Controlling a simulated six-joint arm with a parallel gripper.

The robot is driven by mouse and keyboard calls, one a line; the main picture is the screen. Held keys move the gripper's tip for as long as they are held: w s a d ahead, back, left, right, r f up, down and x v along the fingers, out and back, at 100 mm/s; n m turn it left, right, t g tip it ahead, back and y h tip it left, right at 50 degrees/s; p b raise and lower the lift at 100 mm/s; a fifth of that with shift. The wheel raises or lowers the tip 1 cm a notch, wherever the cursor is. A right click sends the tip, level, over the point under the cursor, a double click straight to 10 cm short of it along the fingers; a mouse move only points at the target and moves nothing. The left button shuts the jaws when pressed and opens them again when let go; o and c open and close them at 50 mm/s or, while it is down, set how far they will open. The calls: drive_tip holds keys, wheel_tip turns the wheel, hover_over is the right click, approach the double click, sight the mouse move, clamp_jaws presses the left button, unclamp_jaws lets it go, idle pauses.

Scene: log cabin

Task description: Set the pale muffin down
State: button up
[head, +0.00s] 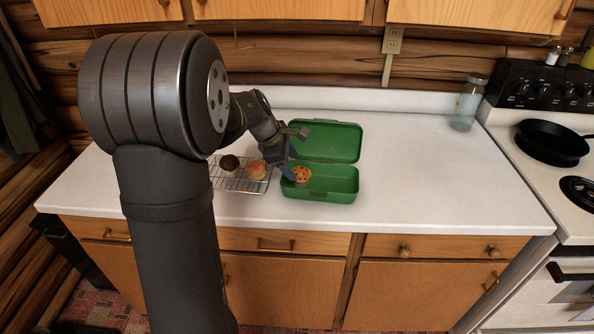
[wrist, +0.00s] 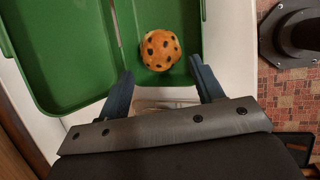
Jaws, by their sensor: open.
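A plain golden muffin (head: 256,169), the palest in view, sits on the wire rack (head: 232,184) beside a dark brown muffin (head: 230,163). A spotted golden muffin (head: 301,174) is at the left end of the front half of the open green lunch box (head: 343,196). In the wrist view the spotted muffin (wrist: 160,50) lies inside the green walls, just beyond my fingertips. My gripper (head: 289,168) is open over the left end of the box. In the wrist view its blue fingers (wrist: 161,70) stand wide apart with nothing gripped between them.
The box lid (head: 335,140) is folded open toward the wall. A glass jar (head: 468,103) stands at the back right, near the stove with a black pan (head: 552,143). The white counter right of the box (head: 430,180) is clear.

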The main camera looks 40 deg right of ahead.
sight(300, 169)
drive_tip(key=v, duration=0.5)
drive_tip(key=shift+a+r, duration=0.15)
drive_tip(key=shift+r, duration=0.25)
drive_tip(key=x, duration=1.2)
drive_tip(key=shift+f, duration=0.2)
wheel_tip(300, 169, up, 3)
drive_tip(key=shift+f, duration=0.25)
drive_tip(key=shift+r, duration=0.75)
